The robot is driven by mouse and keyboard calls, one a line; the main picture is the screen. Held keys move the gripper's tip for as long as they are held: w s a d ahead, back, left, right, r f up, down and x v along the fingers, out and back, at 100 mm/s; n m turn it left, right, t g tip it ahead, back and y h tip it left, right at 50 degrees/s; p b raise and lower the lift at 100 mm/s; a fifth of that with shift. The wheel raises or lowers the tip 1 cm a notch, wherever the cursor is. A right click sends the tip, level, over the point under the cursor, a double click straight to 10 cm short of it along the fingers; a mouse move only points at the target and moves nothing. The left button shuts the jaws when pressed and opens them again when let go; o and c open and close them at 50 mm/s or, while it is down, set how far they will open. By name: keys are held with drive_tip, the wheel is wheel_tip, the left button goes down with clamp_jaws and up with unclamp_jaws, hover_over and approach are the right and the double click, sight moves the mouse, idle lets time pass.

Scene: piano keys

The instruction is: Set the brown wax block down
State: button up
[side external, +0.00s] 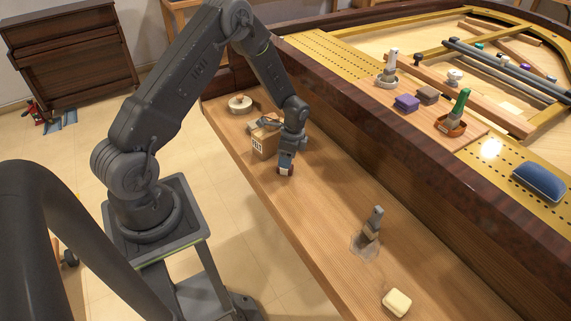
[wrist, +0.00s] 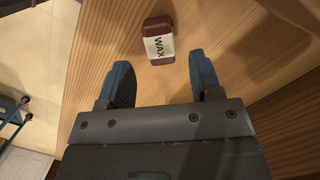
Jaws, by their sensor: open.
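The brown wax block (wrist: 158,42) has a white label reading WAX. In the wrist view it lies on the wooden ledge, a little beyond the fingertips and roughly midway between them. My gripper (wrist: 161,78) is open with its blue fingers apart and nothing between them. In the side view my gripper (side external: 286,164) points down close over the ledge (side external: 330,215), and a small dark red part of the block (side external: 285,171) shows at its tips. The rest of the block is hidden there by the fingers.
A cardboard box (side external: 264,141) stands close behind my gripper, with a tape roll (side external: 240,104) further back. A brush (side external: 372,222) and a cream block (side external: 396,302) are nearer the front. The raised piano rim (side external: 400,165) borders the ledge. The ledge between gripper and brush is clear.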

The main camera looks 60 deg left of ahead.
drive_tip(key=s+d+r+n+t, duration=0.1)
drive_tip(key=s+d+r, duration=0.15)
drive_tip(key=r, duration=0.65)
drive_tip(key=s+d+r+n+t, duration=0.15)
drive_tip(key=d+r, duration=0.25)
drive_tip(key=r, duration=0.5)
drive_tip(key=s+d+r+n+t, duration=0.15)
drive_tip(key=d+r, duration=0.25)
drive_tip(key=r, duration=0.5)
drive_tip(key=s+d+r+n+t, duration=0.1)
drive_tip(key=s+d+r+n, duration=0.1)
drive_tip(key=s, duration=0.5)
drive_tip(key=s+d+r+n+t+h, duration=0.1)
drive_tip(key=s+d+r+n, duration=0.2)
drive_tip(key=s+d+r, duration=0.2)
drive_tip(key=s+d, duration=0.1)
drive_tip(key=s, duration=0.1)
drive_tip(key=shift+s+r+t, duration=0.2)
drive_tip(key=shift+s+t, duration=0.2)
